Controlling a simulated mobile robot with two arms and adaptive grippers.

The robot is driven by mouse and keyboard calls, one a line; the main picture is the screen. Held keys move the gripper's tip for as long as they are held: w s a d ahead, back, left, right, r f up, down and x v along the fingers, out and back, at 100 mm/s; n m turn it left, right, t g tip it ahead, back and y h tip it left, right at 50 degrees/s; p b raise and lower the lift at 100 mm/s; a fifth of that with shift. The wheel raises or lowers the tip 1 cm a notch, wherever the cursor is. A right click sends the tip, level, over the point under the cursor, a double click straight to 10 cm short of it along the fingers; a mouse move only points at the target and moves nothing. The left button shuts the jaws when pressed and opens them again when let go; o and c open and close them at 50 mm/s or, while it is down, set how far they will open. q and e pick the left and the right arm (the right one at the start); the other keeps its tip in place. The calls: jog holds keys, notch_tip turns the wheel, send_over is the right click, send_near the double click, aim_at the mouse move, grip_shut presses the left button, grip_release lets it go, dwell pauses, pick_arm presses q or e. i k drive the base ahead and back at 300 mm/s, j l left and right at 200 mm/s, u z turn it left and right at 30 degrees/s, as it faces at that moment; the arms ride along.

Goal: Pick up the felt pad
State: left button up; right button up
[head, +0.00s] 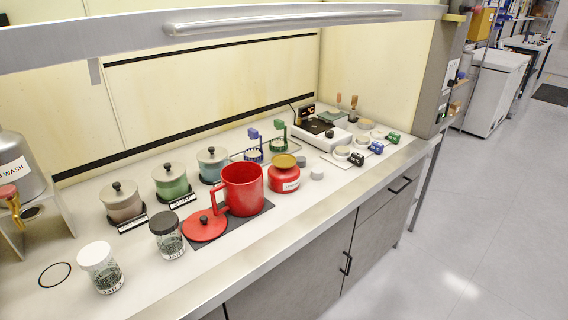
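No item is plainly marked as the felt pad. A flat dark grey mat (204,237) lies on the bench under a red mug (243,190) and a red lid with a black knob (205,227); much of it is covered. Two small grey round pieces, one light (317,173) and one darker (301,161), lie right of a red jar with a gold lid (284,174). I cannot tell which of these is the felt pad. Neither of my grippers is in view.
Three knobbed canisters, brown (124,202), green (170,182) and blue (212,165), stand behind the mug. Two glass jars, white-lidded (100,267) and black-lidded (167,234), stand front left. A white device (322,131) sits at the back. A metal rail (290,20) crosses overhead.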

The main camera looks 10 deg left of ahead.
aim_at(317, 173)
jog(key=i+l+u, duration=0.15)
jog(key=l, duration=0.2)
jog(key=i+l+u, duration=0.15)
jog(key=l, duration=0.25)
jog(key=i+l+u, duration=0.15)
jog(key=l, duration=0.25)
jog(key=i+l+u, duration=0.15)
jog(key=l, duration=0.3)
